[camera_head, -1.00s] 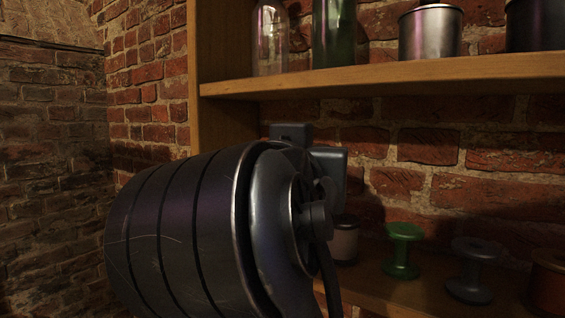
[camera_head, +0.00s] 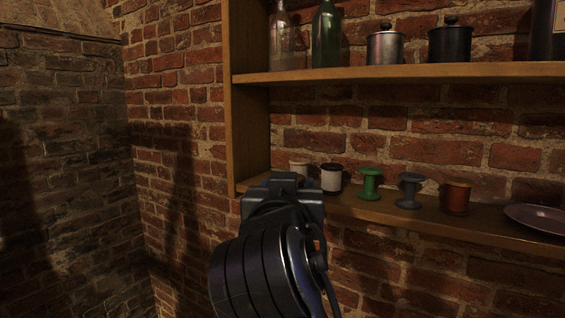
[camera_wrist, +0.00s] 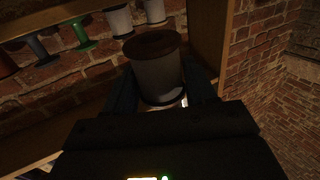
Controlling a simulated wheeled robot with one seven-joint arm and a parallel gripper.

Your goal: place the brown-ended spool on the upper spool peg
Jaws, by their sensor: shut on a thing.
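The brown-ended spool (camera_wrist: 158,75) is between the two fingers of my gripper (camera_wrist: 166,100) in the wrist view. Its dark brown end faces the top of the picture and its body is pale grey. My gripper is shut on it. In the head view my gripper (camera_head: 284,190) is in front of the lower shelf's left end and hides the held spool. No spool peg can be made out in either view.
The lower shelf (camera_head: 400,218) holds two whitish spools (camera_head: 331,178), a green spool (camera_head: 369,184), a grey spool (camera_head: 408,190), an orange-brown spool (camera_head: 456,198) and a plate (camera_head: 540,217). The upper shelf (camera_head: 420,75) holds bottles and lidded pots. Brick walls stand behind and left.

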